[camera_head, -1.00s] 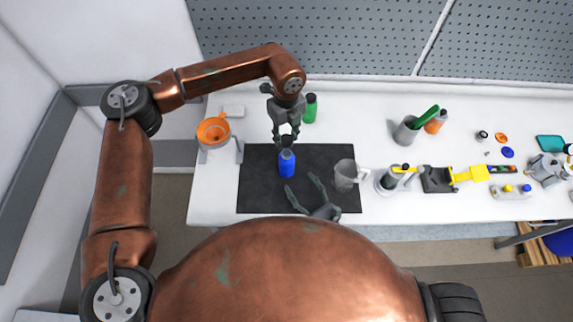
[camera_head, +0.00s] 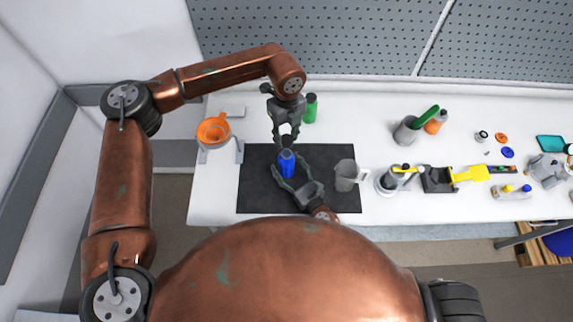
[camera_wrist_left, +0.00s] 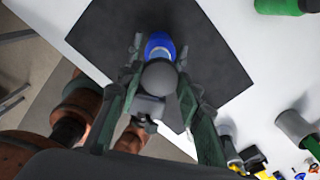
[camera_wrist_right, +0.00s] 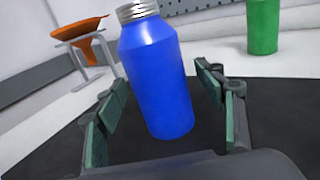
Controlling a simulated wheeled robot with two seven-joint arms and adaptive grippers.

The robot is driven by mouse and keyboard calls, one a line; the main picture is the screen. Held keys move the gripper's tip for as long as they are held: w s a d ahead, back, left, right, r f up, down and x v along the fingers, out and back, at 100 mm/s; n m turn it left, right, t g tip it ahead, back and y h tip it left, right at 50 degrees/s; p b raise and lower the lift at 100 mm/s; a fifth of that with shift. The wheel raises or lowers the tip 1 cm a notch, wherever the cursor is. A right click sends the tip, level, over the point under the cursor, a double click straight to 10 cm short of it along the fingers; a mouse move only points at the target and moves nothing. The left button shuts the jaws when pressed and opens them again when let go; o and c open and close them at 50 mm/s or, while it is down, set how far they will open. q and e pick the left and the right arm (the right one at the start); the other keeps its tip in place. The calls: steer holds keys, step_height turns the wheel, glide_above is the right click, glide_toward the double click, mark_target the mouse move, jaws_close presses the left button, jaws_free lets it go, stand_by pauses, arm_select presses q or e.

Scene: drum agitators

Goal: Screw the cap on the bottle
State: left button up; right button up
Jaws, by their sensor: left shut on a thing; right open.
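The blue bottle (camera_head: 287,165) stands upright on the black mat (camera_head: 255,195). Its bare silver threaded neck (camera_wrist_right: 137,10) shows at the top of the right wrist view. My left gripper (camera_head: 286,138) points down over the bottle, shut on a dark round cap (camera_wrist_left: 159,75). In the left wrist view the cap hides part of the bottle (camera_wrist_left: 160,43). The exact gap between cap and neck cannot be told. My right gripper (camera_wrist_right: 161,84) is open, low over the mat, with one finger on each side of the bottle; clear gaps show beside it.
A grey mug (camera_head: 345,176) stands on the mat's right part. A green bottle (camera_head: 310,108) stands behind the mat. An orange funnel (camera_head: 213,130) sits in a stand at the left. Tools and parts line the bench farther right.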

steer(key=shift+c, duration=0.6)
jaws_close()
